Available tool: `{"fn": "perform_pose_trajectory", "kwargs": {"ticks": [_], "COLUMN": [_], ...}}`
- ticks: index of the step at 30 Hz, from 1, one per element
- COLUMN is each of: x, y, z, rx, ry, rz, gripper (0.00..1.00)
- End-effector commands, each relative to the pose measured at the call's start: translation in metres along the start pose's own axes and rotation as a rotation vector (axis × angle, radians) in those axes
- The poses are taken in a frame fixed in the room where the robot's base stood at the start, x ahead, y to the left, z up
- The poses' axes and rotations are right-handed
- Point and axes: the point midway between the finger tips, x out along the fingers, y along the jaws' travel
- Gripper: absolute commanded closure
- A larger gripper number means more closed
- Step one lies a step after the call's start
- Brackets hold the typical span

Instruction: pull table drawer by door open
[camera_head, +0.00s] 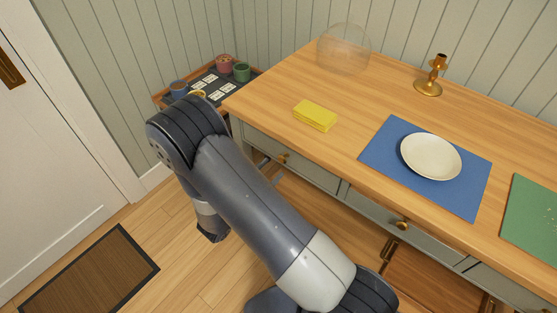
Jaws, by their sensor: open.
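The table drawer (314,173) nearest the door is the left one in the wooden table, with a grey-green front and a small brass knob (283,158). It looks shut, with its front in line with the table's frame. My gripper (270,170) shows only in part beyond my arm. Its two grey fingertips are apart, one on each side of a gap just left of and below the knob. Whether they touch the knob I cannot tell. The gripper's body is hidden behind my arm. The white door (60,140) stands at the left.
On the table (270,90) are a yellow block (315,115), a clear dome (343,50), a brass candlestick (430,77) and a white plate (431,156) on a blue mat (385,143). A low tray (162,98) with cups stands behind my arm. A doormat (90,270) lies lower left.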

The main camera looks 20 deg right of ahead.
Motion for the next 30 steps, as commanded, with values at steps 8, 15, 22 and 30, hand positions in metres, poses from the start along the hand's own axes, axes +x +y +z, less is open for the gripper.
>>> {"fn": "perform_pose_trajectory", "kwargs": {"ticks": [8, 15, 22, 30], "x": [0.038, 0.048, 0.048, 0.048], "y": [0.0, 0.0, 0.001, 0.001], "z": [0.001, 0.0, 0.0, 0.0], "rx": [0.001, 0.001, 0.001, 0.002], "ry": [-0.001, 0.0, 0.001, 0.001], "rz": [-0.002, 0.0, 0.001, 0.001], "gripper": [0.57, 0.57, 0.58, 0.8]}}
